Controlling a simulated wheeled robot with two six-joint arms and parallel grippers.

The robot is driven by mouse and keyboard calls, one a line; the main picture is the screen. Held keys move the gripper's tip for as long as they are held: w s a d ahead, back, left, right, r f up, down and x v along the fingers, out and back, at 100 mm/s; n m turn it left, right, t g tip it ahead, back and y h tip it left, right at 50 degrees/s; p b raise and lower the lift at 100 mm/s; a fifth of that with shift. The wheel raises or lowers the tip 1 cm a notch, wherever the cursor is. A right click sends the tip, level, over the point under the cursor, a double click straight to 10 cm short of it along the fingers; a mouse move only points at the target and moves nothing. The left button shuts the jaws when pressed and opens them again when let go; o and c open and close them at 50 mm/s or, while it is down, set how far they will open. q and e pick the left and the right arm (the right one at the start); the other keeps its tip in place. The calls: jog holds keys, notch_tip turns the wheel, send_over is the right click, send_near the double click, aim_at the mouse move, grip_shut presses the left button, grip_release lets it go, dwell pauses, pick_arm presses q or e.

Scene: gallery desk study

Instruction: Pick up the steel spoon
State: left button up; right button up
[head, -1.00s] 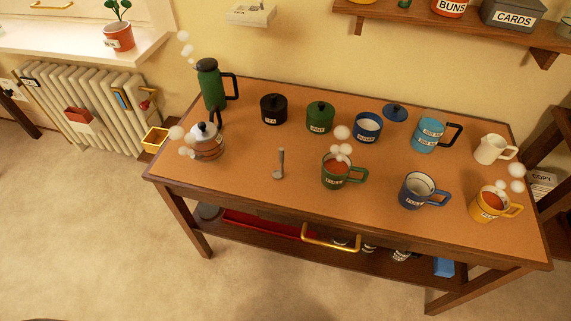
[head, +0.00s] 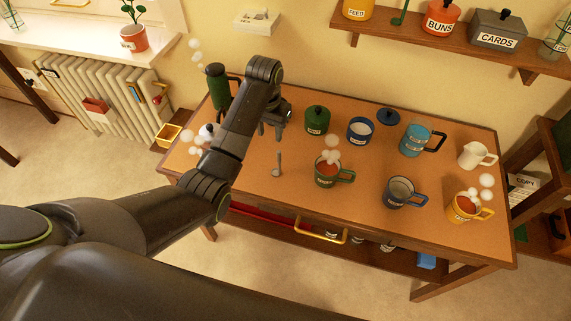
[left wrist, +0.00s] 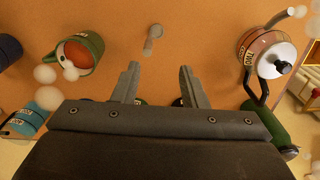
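The steel spoon (head: 277,166) lies on the brown desk top (head: 245,182), left of the green mug of red-brown drink (head: 327,172). In the left wrist view the spoon (left wrist: 152,39) shows beyond the fingertips, roughly midway between them, with clear space around it. My left gripper (head: 272,132) hangs above the desk behind the spoon. Its two fingers stand apart with nothing between them in the left wrist view (left wrist: 158,75). It does not touch the spoon. My right gripper is not in view.
The teapot (left wrist: 265,52) is right of the spoon in the left wrist view, partly hidden by my arm in the head view. A green flask (head: 217,88), green pot (head: 317,121) and blue pot (head: 360,131) stand behind. A dark blue mug (head: 403,193) is further right.

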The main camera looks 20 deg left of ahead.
pick_arm(q)
notch_tip(320, 180, up, 5)
send_over(279, 152)
jog(key=shift+m, duration=0.3)
jog(key=f+b, duration=0.4)
jog(key=f, duration=0.1)
jog(key=shift+w+a+f+b, duration=0.1)
jog(key=shift+w+f+b, duration=0.15)
jog(key=shift+b, duration=0.15)
notch_tip(279, 152, down, 6)
jog(key=shift+r+p, duration=0.2)
jog(key=shift+p, duration=0.65)
jog(key=f, duration=0.3)
jog(key=f+p, duration=0.1)
jog(key=f, duration=0.1)
jog(key=shift+s, duration=0.25)
jog(key=shift+f, duration=0.7)
grip_shut()
